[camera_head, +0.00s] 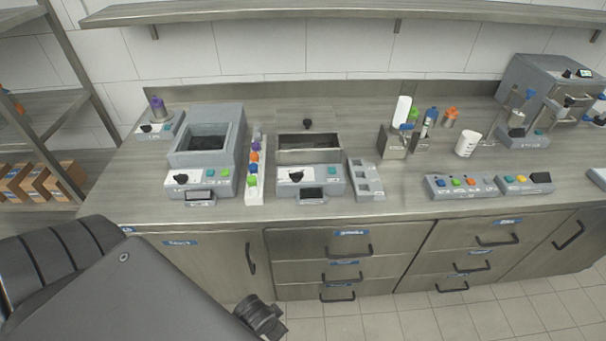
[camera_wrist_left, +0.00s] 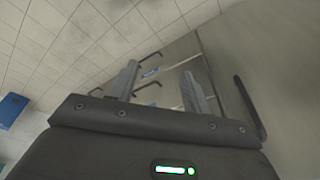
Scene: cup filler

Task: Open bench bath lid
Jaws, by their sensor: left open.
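Two grey bench units with control fronts stand on the counter. The left unit (camera_head: 205,150) has an open top with a dark recess. The second unit (camera_head: 310,178) is lower, with a metallic top section (camera_head: 308,150) and a black knob (camera_head: 307,123) at its back; I cannot tell how its lid sits. My left arm fills the lower left of the head view, below and in front of the counter. In the left wrist view my left gripper (camera_wrist_left: 162,88) is open and empty, facing drawer fronts and floor. My right gripper is not in view.
A narrow rack of coloured caps (camera_head: 254,170) stands between the units, and a grey slotted holder (camera_head: 364,180) is right of the second. Button panels (camera_head: 462,187) sit farther right. Drawer handles (camera_head: 350,252) project from the counter front. A shelf (camera_head: 300,12) runs above.

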